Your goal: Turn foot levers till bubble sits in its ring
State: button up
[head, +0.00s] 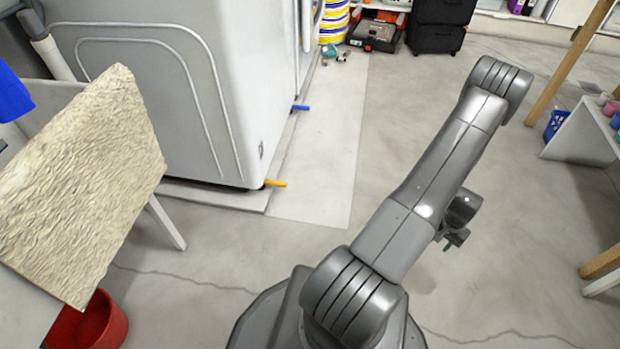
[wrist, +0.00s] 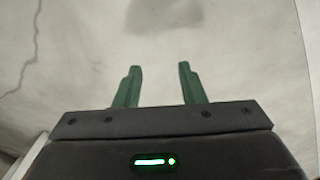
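A large white appliance (head: 150,95) stands on a low slab at the left in the head view. An orange foot lever (head: 275,183) sticks out at its near bottom corner. A blue foot lever (head: 300,108) sticks out farther back along the same side. No bubble or ring can be made out in either view. My gripper (head: 452,243) hangs at the right of the head view, well away from both levers and partly behind my arm. In the wrist view my gripper (wrist: 160,86) has its two green fingers apart with only bare floor between them.
A rough beige board (head: 85,180) and a red bucket (head: 95,325) are at the left. A white table (head: 585,135) with wooden posts stands at the right. Black cases (head: 440,25) are at the back. The floor between is clear.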

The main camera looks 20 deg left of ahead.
aim_at(276, 183)
jog(key=i+l, duration=0.15)
jog(key=i, duration=0.35)
jog(key=i+l, duration=0.15)
jog(key=i, duration=0.35)
jog(key=i+l, duration=0.2)
jog(key=i, duration=0.3)
jog(key=i+l+u, duration=0.1)
jog(key=i+u, duration=0.25)
jog(key=i+l+u, duration=0.2)
jog(key=u, duration=0.15)
jog(key=i+l+u, duration=0.2)
jog(key=u, duration=3.3)
